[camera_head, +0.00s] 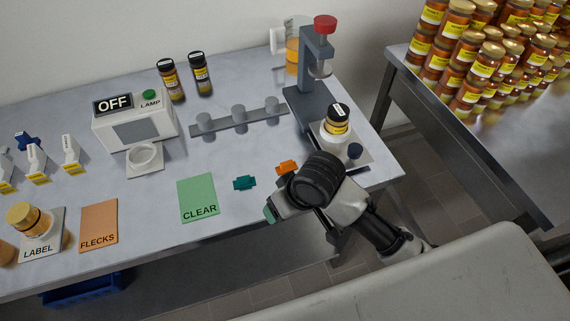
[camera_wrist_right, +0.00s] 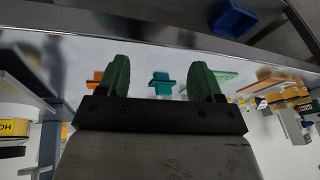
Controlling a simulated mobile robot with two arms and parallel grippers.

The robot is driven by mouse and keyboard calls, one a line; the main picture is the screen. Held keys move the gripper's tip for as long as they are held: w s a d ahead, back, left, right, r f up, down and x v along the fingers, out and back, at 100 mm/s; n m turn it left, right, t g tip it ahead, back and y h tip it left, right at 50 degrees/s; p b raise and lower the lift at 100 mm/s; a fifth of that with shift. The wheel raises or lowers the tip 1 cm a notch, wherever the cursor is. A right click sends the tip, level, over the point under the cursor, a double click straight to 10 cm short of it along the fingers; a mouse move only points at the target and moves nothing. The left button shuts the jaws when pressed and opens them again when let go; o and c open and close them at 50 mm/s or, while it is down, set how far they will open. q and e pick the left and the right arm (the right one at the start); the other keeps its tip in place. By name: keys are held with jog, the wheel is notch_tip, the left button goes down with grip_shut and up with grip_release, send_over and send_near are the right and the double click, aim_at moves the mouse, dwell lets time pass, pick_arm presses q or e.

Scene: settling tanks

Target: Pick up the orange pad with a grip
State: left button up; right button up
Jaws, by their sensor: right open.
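The orange pad with a grip (camera_head: 287,167) lies on the grey bench, just behind my right gripper. It also shows in the right wrist view (camera_wrist_right: 95,78), partly hidden by the left-hand finger. My right gripper (camera_head: 271,211) is low near the bench's front edge, its wrist beside the pad. In the wrist view its two green fingers (camera_wrist_right: 161,80) are wide apart with nothing held between them. A teal pad of similar shape (camera_head: 244,182) lies left of the orange one and appears in the gap between the fingers (camera_wrist_right: 161,87). My left gripper is not in view.
A green CLEAR mat (camera_head: 198,198) and an orange FLECKS mat (camera_head: 99,225) lie to the left. A grey press (camera_head: 308,100) with a jar on its base stands behind my right wrist. A lamp box reading OFF (camera_head: 135,130) stands farther left.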

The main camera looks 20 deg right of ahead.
jog(key=shift+m+g+h, duration=0.3)
jog(key=shift+h, duration=0.4)
jog(key=w+r, duration=0.1)
jog(key=w, duration=0.1)
jog(key=w+r, duration=0.1)
jog(key=w, duration=0.1)
jog(key=w+d+r, duration=0.1)
jog(key=w+r, duration=0.1)
jog(key=shift+w, duration=0.1)
jog(key=w+d+r+m+h, duration=0.1)
jog(key=w+d+r+m, duration=0.1)
jog(key=w+d+r, duration=0.15)
send_over(287, 163)
jog(key=s, duration=0.1)
jog(key=shift+g+h, duration=0.3)
jog(key=shift+g, duration=0.1)
notch_tip(287, 163, down, 5)
jog(key=shift+s+d+r, duration=0.1)
jog(key=shift+d, duration=0.05)
jog(key=shift+w+f+p, duration=0.1)
jog(key=shift+w+f, duration=0.1)
jog(key=shift+f, duration=0.7)
jog(key=shift+w+f+p, duration=0.1)
jog(key=shift+w+f, duration=0.15)
jog(key=shift+f, duration=0.65)
jog(key=shift+w+f+p, duration=0.1)
jog(key=shift+w+f, duration=0.1)
jog(key=shift+f, duration=0.7)
jog(key=shift+c, duration=0.3)
jog(key=c, duration=0.5)
